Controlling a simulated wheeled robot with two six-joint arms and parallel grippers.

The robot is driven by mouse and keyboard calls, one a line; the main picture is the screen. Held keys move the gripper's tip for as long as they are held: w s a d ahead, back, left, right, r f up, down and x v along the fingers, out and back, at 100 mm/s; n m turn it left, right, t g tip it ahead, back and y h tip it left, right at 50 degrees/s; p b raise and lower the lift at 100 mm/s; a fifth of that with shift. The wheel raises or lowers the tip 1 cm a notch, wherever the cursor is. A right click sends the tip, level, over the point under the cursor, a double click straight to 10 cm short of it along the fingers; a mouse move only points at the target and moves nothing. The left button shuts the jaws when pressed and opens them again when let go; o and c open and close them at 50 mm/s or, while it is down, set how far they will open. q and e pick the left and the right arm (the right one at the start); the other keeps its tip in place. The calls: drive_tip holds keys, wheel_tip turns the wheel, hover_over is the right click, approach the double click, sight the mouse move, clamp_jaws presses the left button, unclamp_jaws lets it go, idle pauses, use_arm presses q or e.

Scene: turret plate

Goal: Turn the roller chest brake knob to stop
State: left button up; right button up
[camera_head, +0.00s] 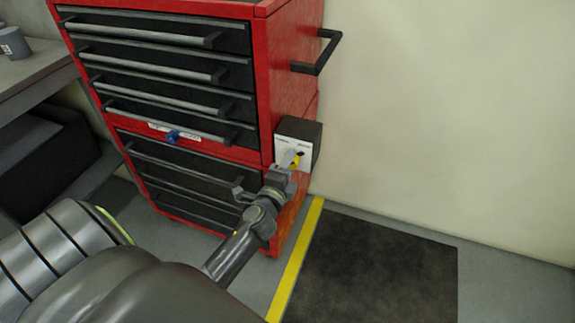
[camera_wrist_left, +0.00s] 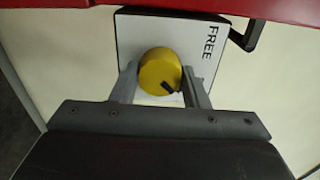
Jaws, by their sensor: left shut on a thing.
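The red roller chest (camera_head: 285,60) has black drawers and stands against the wall. A box with a white plate (camera_head: 286,149) is on its right side. The yellow brake knob (camera_head: 296,161) is on that plate, partly covered by my left gripper (camera_head: 290,161). In the left wrist view, the round knob (camera_wrist_left: 156,68) sits between the two fingers of my left gripper (camera_wrist_left: 160,85), which is shut on it. Its black mark points to the lower right of that picture. The word FREE (camera_wrist_left: 211,40) shows at the upper right; the other label is hidden there. My right gripper is not in view.
A black side handle (camera_head: 320,55) juts out above the brake box. A small blue part (camera_head: 173,136) is on the chest front. A yellow floor line (camera_head: 297,258) and a dark mat (camera_head: 375,270) lie at the right. A grey bench (camera_head: 35,72) stands left.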

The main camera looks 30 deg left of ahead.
use_arm(q)
drive_tip(key=shift+w+a+r, duration=0.1)
drive_tip(key=shift+r, duration=0.3)
drive_tip(key=o, duration=0.7)
drive_tip(key=shift+o, duration=1.4)
drive_tip(key=shift+a+f, duration=0.1)
drive_tip(key=shift+f, duration=0.1)
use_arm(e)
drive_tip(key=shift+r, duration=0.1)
use_arm(q)
drive_tip(key=b+v, duration=0.2)
drive_tip(key=v, duration=1.6)
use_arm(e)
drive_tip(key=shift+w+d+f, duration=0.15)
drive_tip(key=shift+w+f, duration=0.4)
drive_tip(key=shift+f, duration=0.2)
use_arm(q)
drive_tip(key=shift+w, duration=0.15)
